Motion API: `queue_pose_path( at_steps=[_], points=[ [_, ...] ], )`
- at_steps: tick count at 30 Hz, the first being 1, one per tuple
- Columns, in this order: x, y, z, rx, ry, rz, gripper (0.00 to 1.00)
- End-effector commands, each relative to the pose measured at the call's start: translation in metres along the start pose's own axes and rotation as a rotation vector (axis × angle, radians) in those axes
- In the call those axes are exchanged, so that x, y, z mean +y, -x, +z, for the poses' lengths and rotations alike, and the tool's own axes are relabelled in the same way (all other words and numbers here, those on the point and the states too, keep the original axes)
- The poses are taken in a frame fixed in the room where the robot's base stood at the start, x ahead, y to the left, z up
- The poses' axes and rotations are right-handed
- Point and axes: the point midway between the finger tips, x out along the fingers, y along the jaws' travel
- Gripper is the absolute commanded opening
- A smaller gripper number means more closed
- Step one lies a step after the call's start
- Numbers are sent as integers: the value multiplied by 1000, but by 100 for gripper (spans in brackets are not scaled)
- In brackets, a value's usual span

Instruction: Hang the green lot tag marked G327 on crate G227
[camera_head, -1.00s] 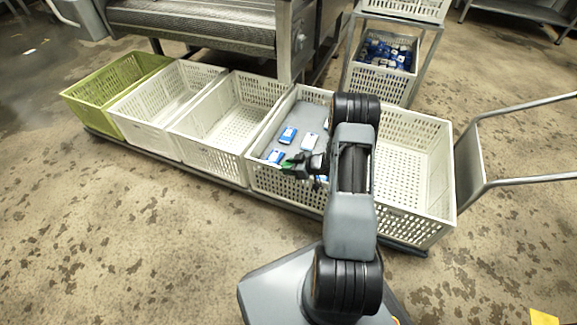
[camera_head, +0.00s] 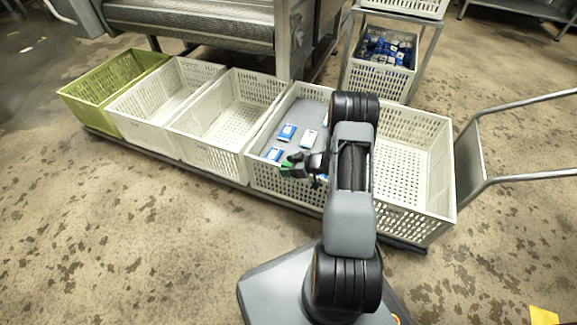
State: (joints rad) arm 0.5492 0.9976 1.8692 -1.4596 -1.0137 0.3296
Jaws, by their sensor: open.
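My gripper (camera_head: 294,166) is open at the front rim of the fourth crate from the left, a white one (camera_head: 262,177). A small green piece (camera_head: 286,164), probably the lot tag, shows at the fingertips. I cannot tell whether it hangs on the rim or only touches the fingers, and no marking on it can be read. The fourth crate holds several blue and white packets (camera_head: 286,132) on a grey bottom. My arm hides its right part. No crate number can be read in this view.
The crates stand in a row on a low dark trolley with a metal handle (camera_head: 520,178) at the right. A green crate (camera_head: 85,88) is at the left end. A rack with a packet-filled crate (camera_head: 377,80) stands behind. The floor in front is clear.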

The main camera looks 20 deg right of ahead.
Motion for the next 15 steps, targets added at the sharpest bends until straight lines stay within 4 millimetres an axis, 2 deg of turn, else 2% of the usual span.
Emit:
queue_pose_path(
  at_steps=[1,7,15],
  points=[
    [6,1,-4,5,19,9,63],
    [6,13,-6,4,18,12,63],
    [4,67,-6,2,9,11,63]
  ],
)
